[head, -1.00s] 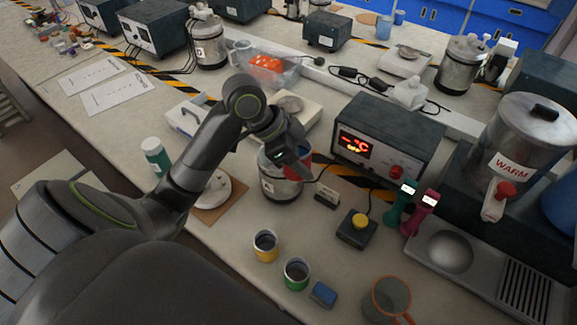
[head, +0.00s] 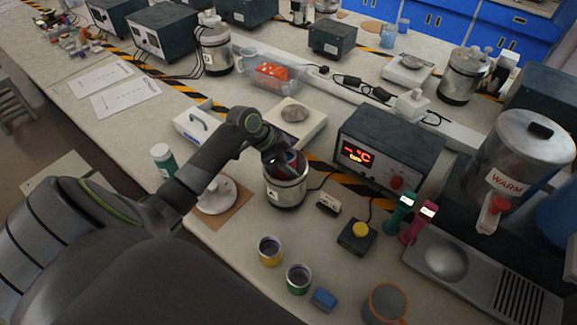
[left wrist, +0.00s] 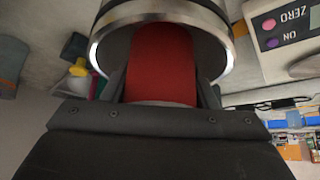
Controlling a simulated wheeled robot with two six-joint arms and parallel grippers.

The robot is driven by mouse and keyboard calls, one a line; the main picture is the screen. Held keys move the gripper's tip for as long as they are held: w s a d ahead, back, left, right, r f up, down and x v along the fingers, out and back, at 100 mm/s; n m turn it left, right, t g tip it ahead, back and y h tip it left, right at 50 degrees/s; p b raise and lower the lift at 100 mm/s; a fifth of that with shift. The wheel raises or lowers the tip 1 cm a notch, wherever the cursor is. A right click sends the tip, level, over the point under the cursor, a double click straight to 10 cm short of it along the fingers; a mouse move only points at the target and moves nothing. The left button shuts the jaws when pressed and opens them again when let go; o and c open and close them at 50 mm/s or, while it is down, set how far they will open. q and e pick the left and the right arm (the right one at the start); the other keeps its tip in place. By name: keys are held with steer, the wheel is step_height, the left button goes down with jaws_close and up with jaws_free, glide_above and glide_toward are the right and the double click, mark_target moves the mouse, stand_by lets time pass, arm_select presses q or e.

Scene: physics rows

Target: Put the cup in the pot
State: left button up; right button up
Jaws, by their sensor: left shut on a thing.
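The pot (head: 286,193) is a steel vessel with a dark band and a white label, standing upright and open on the bench. In the left wrist view its shiny rim (left wrist: 106,52) arches over the cup. The red cup (left wrist: 161,65) lies between my left fingers, and a small red part shows at the pot's mouth in the head view (head: 290,157). My left gripper (head: 283,163) is shut on the cup and reaches down into the pot's mouth. The cup's lower end is hidden inside the pot. My right gripper is not in view.
A white lid (head: 215,197) lies on a brown board left of the pot. A heater box (head: 390,145) with a red display stands behind right.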

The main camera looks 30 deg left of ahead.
arm_select(q)
step_height(320, 180, down, 3)
steer(key=shift+r, duration=0.15)
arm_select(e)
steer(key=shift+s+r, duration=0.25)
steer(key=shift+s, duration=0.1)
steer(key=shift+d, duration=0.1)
arm_select(q)
steer(key=shift+f, duration=0.65)
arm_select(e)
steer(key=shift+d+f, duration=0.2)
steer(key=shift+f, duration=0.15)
arm_select(q)
steer(key=o, duration=0.9)
steer(key=shift+c, duration=0.2)
steer(key=shift+r, duration=0.1)
